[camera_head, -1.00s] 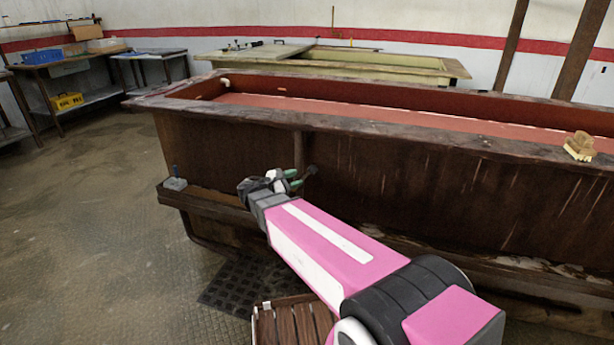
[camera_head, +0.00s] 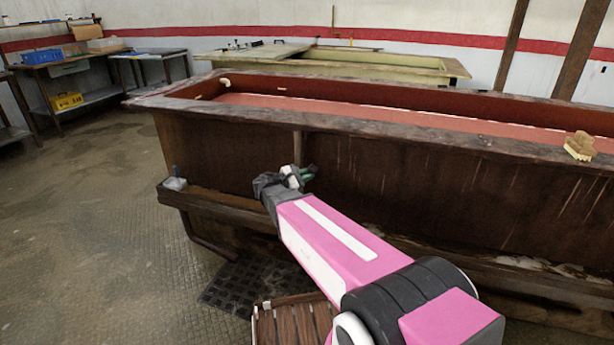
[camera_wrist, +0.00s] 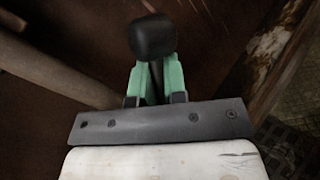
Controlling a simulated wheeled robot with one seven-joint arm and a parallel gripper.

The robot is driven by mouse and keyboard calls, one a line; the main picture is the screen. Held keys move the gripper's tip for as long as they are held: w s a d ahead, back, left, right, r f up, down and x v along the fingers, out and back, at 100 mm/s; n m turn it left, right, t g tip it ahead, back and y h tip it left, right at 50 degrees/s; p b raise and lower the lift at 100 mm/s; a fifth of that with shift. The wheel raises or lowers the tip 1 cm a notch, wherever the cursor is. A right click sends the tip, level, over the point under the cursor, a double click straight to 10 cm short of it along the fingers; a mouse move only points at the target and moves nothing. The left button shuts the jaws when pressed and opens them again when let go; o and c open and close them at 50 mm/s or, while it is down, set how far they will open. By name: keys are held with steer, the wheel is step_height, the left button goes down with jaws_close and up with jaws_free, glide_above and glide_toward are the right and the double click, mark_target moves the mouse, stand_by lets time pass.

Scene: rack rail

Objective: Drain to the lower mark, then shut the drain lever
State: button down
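The brown tank (camera_head: 230,135) holds reddish liquid (camera_head: 330,107), below its rim. The drain lever shows as a dark knob (camera_wrist: 153,37) in the wrist view. In the head view the lever is a small dark shape beside the gripper tip, against the tank's front wall. My gripper (camera_head: 304,175) reaches this wall. In the wrist view its green fingers (camera_wrist: 156,80) stand close together just behind the knob, with a dark strip between them. The knob covers the fingertips, so I cannot tell whether they press on the lever. I cannot make out the lower mark.
A white pipe elbow (camera_head: 224,83) sits at the tank's inner left end. A tan block (camera_head: 579,146) rests on the right rim. A ledge (camera_head: 215,205) runs along the tank's lower front. A dark mat (camera_head: 235,283) lies on the floor. The floor at left is open.

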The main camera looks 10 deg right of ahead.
steer(key=shift+s+d, duration=0.1)
steer(key=shift+s, duration=0.05)
step_height(320, 180, down, 7)
steer(key=s+d+m+y, duration=0.1)
steer(key=d+m+y, duration=0.1)
steer(key=m+y, duration=0.4)
steer(key=shift+s+d+y, duration=0.35)
steer(key=shift+d+y, duration=0.05)
steer(key=shift+y, duration=0.2)
steer(key=shift+f+m, duration=0.1)
steer(key=shift+m, duration=0.2)
steer(key=c, duration=1.2)
jaws_free()
steer(key=v, duration=1)
steer(key=shift+s+a, duration=0.25)
